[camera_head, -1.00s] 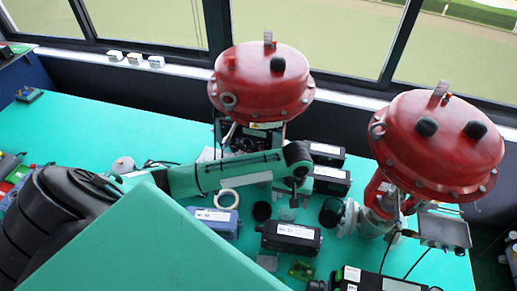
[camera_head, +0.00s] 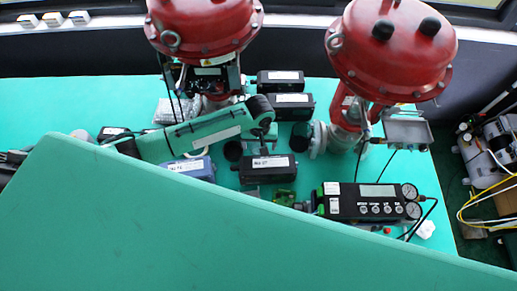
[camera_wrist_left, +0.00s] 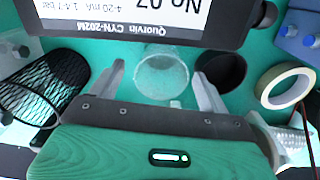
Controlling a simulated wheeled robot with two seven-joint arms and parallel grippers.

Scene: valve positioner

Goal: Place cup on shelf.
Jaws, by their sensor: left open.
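A clear glass cup (camera_wrist_left: 165,74) shows in the left wrist view between the fingers of my left gripper (camera_wrist_left: 166,80). The gripper is open, with one finger on each side of the cup; I cannot tell whether they touch it. A black cup (camera_wrist_left: 221,70) is beside it to the right, and a black mesh cup (camera_wrist_left: 45,82) to the left. In the head view, my left gripper (camera_head: 263,138) hangs at the end of the arm, behind a black box, small and hard to make out. The clear cup is hard to see there. I cannot identify a shelf. My right gripper is not in view.
A black labelled box (camera_wrist_left: 130,18) is close by the gripper; it also shows in the head view (camera_head: 267,168). A tape roll (camera_wrist_left: 283,86) lies to the right. Two red valve actuators (camera_head: 205,25) (camera_head: 390,50) stand behind. A flat teal surface blocks the lower head view.

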